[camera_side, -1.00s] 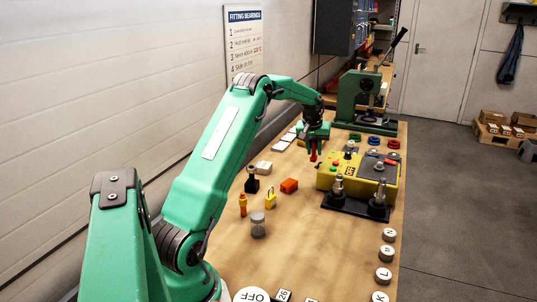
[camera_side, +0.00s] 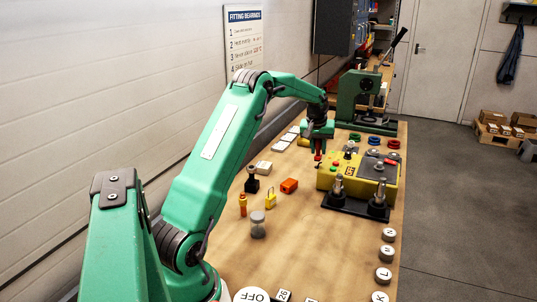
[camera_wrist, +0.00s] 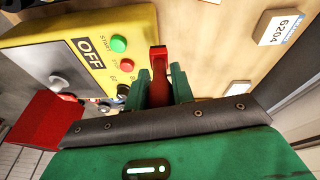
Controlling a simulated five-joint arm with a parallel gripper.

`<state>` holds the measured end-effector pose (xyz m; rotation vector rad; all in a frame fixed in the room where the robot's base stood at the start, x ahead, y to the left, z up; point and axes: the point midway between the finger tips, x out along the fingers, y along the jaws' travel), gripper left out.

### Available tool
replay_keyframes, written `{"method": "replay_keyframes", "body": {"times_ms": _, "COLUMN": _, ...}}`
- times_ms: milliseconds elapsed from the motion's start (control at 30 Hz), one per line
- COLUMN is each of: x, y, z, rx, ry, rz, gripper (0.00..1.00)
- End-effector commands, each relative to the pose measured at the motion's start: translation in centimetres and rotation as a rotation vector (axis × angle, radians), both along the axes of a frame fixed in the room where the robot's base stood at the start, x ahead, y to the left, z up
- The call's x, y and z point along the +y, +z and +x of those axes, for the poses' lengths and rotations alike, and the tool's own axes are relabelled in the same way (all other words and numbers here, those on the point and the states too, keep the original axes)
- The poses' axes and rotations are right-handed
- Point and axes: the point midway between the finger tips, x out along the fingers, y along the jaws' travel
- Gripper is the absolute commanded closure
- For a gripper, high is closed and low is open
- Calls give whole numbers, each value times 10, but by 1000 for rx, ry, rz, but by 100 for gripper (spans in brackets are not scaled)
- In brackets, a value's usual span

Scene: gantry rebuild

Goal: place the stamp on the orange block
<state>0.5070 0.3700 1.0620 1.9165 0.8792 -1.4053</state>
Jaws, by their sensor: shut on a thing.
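A small black piece with a knobbed handle (camera_side: 251,181), which looks like the stamp, stands upright on the wooden bench in the side view. The orange block (camera_side: 289,186) lies to its right, with nothing on top. My gripper (camera_side: 319,150) is beyond the block and to its right, above the bench beside the yellow control box. In the wrist view my gripper (camera_wrist: 160,83) is shut on a narrow red piece (camera_wrist: 158,62) between its green fingers. The red piece's lower end is hard to make out. The stamp and block do not show in the wrist view.
The yellow control box (camera_side: 386,169) stands close to the right of my gripper. A yellow padlock (camera_side: 270,198), an orange-red bottle (camera_side: 243,204) and a grey jar (camera_side: 258,224) stand on the near bench. The bench in front of the black fixture (camera_side: 355,209) is clear.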

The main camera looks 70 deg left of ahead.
Motion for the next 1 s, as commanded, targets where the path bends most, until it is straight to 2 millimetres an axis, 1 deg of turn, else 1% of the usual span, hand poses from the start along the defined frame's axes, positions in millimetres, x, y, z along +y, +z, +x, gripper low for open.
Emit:
{"method": "replay_keyframes", "body": {"times_ms": 167, "x": -9, "y": 5, "z": -5, "rx": 0, "ry": -10, "rz": 1, "gripper": 98}}
{"method": "replay_keyframes", "body": {"times_ms": 267, "x": -18, "y": 10, "z": -11, "rx": 1, "ry": -19, "rz": 0, "gripper": 98}}
{"method": "replay_keyframes", "body": {"times_ms": 467, "x": -44, "y": 20, "z": -28, "rx": 3, "ry": -46, "rz": 3, "gripper": 98}}
{"method": "replay_keyframes", "body": {"times_ms": 700, "x": -76, "y": 29, "z": -54, "rx": 5, "ry": -79, "rz": 5, "gripper": 98}}
{"method": "replay_keyframes", "body": {"times_ms": 900, "x": -93, "y": 32, "z": -69, "rx": 7, "ry": -97, "rz": 5, "gripper": 98}}
{"method": "replay_keyframes", "body": {"times_ms": 1000, "x": -97, "y": 32, "z": -73, "rx": 8, "ry": -101, "rz": 6, "gripper": 98}}
